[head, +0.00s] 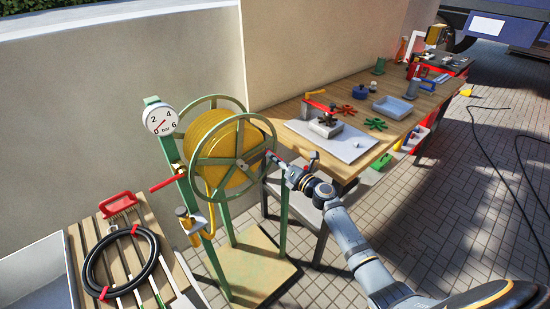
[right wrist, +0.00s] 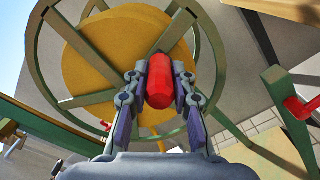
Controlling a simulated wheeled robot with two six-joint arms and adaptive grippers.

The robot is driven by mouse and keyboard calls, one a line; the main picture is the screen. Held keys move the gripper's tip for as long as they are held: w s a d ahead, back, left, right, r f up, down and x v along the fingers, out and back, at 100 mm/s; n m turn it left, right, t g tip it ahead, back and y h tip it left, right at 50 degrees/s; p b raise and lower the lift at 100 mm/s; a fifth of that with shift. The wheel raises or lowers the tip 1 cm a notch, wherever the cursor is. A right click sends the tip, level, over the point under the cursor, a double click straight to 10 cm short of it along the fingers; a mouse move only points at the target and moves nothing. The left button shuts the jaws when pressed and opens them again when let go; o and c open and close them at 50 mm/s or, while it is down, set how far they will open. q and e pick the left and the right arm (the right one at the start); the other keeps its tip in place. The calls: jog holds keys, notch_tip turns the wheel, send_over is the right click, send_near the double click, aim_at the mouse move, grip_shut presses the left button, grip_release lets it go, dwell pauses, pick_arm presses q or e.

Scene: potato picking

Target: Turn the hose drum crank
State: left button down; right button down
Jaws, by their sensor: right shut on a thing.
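The hose drum (head: 206,160), wound with yellow hose, stands upright in a green frame (head: 283,215) with a spoked green wheel on its near side. The drum also shows behind my gripper in the right wrist view (right wrist: 115,50). My right gripper (head: 273,159) is at the right edge of the wheel, shut on the red crank handle (right wrist: 160,82). The handle sits between both fingers in the right wrist view and is mostly hidden by the gripper in the head view. My left gripper is not in view.
A pressure gauge (head: 161,119), a red lever (head: 168,183) and a brass tap are on the frame's left side. A slatted bench (head: 150,225) with a coiled black hose (head: 88,268) is at left. A wooden workbench (head: 445,92) with tools stands at right, close beside my arm.

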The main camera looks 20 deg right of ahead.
jog(key=shift+f, duration=0.8)
jog(key=c, duration=1.1)
grip_release()
jog(key=shift+d, duration=0.1)
jog(key=v, duration=1.2)
